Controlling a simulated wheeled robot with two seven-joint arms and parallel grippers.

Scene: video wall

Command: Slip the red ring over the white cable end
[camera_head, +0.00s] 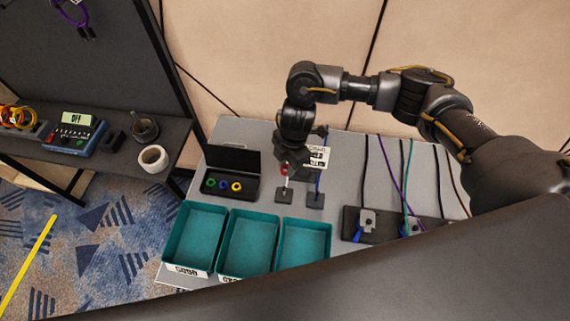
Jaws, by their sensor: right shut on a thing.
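My right gripper (290,166) reaches down over the grey table from above and is shut on the red ring (284,170), of which only a small red part shows. Right under it, the white cable end (286,184) stands upright from a small dark block (284,197). The ring is at or just above the tip of the white cable; I cannot tell whether it is around it. My left gripper is not in view.
A blue cable end (318,184) stands on a second block close to the right. An open black case (232,172) holds green, blue and yellow rings. Three teal bins (248,215) stand in front. A dark strip with clamps and cables (378,226) lies to the right.

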